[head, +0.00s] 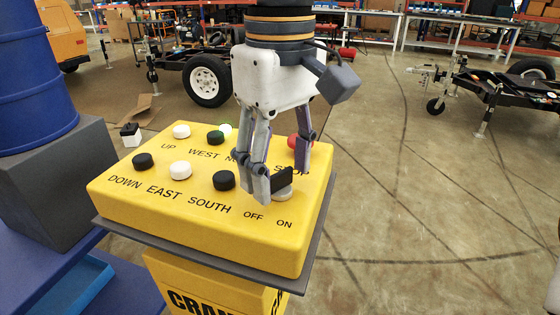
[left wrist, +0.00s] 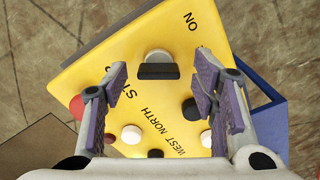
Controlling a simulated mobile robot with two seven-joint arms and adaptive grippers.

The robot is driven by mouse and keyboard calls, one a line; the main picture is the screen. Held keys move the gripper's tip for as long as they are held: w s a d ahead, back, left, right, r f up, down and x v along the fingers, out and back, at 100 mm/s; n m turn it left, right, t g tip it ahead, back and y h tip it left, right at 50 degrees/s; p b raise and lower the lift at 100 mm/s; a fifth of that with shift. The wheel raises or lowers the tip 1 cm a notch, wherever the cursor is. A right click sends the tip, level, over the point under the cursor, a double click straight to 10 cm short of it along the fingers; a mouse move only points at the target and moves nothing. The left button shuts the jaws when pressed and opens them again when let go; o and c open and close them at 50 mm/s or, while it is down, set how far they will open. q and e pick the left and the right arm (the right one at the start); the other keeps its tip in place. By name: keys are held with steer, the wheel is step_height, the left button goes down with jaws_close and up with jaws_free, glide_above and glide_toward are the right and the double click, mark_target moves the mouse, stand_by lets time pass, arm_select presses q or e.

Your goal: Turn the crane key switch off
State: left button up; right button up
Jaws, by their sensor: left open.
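The crane key switch is a black bar handle on a pale round base (head: 283,192), near the right front of the yellow control box (head: 140,205), behind the OFF and ON labels. In the left wrist view the black handle (left wrist: 158,71) lies crosswise in front of its pale base. I cannot tell which label it points to. My left gripper (head: 283,180) points down over the switch, open and empty. In the left wrist view its fingertips (left wrist: 160,78) stand apart on either side of the handle, with visible gaps. My right gripper is out of view.
Black and white buttons, such as the black one by SOUTH (head: 224,181), stand left of the fingers. A red STOP button (head: 293,142) is partly hidden behind the gripper. A blue drum (head: 35,85) stands at left. Open floor (head: 430,220) lies to the right.

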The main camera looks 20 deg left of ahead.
arm_select(q)
steer(key=shift+f, duration=0.1)
steer(key=shift+w, duration=0.1)
steer(key=c, duration=1.2)
steer(key=shift+c, duration=0.2)
steer(key=shift+n, duration=0.3)
steer(key=n, duration=0.5)
steer(key=shift+n, duration=0.3)
steer(key=n, duration=0.5)
steer(key=shift+f+n, duration=0.1)
steer(key=shift+n, duration=0.2)
steer(key=o, duration=1.2)
steer(key=shift+o, duration=0.2)
